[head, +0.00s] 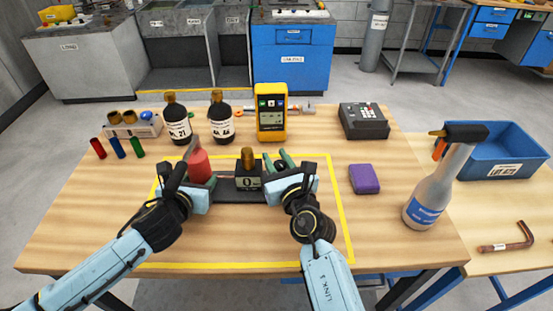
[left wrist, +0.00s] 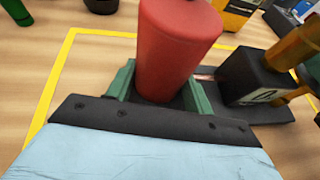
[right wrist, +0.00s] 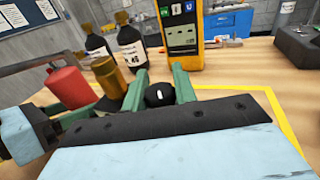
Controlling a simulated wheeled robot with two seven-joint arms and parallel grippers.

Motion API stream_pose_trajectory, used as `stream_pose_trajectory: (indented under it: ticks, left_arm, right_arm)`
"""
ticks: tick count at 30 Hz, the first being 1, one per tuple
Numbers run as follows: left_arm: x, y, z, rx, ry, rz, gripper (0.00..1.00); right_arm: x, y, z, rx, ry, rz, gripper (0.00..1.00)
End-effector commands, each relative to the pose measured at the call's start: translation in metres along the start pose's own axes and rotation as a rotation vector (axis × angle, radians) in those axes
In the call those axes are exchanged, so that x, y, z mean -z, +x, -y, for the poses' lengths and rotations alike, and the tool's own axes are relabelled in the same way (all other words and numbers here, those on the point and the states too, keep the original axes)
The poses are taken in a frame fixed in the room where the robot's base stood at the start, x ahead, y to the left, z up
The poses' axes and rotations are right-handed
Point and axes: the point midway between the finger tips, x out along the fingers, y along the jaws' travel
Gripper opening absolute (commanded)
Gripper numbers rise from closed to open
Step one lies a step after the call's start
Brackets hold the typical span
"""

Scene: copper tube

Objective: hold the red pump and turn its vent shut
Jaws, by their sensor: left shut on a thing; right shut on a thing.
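The red pump (head: 199,166) stands upright inside the yellow outline on the table. My left gripper (left wrist: 160,92) has its green fingers on either side of the pump's lower body, shut on it. Beside the pump is a black block (head: 248,181) with a brass cylinder (head: 248,158) on top and a pale label. A black round vent knob (right wrist: 158,95) with a white mark sits between the green fingers of my right gripper (right wrist: 160,82), which is shut on it. In the head view the knob is hidden behind my right gripper (head: 284,162).
Two dark bottles (head: 177,119) and a yellow meter (head: 271,113) stand behind the outline. A purple block (head: 364,179) and a spray bottle (head: 432,190) are to the right. Red, blue and green cylinders (head: 118,148) stand at the left. The outline's front part is clear.

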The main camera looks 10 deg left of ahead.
Motion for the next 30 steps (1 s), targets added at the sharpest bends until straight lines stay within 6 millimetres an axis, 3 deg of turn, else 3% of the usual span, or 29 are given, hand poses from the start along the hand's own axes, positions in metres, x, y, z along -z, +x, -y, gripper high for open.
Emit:
stream_pose_trajectory:
  ticks: [3, 4, 9, 20, 26, 30]
  left_arm:
    - [0.003, -0.001, 0.004, 0.011, -0.006, -0.005, 0.00]
    - [0.003, -0.001, 0.004, 0.011, -0.006, -0.005, 0.00]
    - [0.003, -0.001, 0.004, 0.010, -0.008, -0.005, 0.00]
    - [0.003, -0.001, 0.003, 0.007, -0.012, -0.006, 0.00]
    - [0.002, -0.001, 0.002, 0.005, -0.013, -0.006, 0.00]
    - [0.002, 0.000, 0.002, 0.005, -0.013, -0.006, 0.00]
  right_arm:
    - [-0.002, 0.001, 0.000, 0.000, -0.001, 0.003, 0.05]
    - [-0.002, 0.001, 0.000, 0.000, -0.001, 0.003, 0.30]
    - [-0.001, 0.000, 0.000, 0.000, -0.001, 0.001, 0.49]
    - [0.002, -0.005, 0.000, 0.000, 0.000, -0.002, 0.49]
    - [0.002, -0.030, 0.000, 0.001, 0.002, -0.002, 0.49]
    - [0.002, -0.058, 0.000, 0.001, 0.001, -0.003, 0.49]
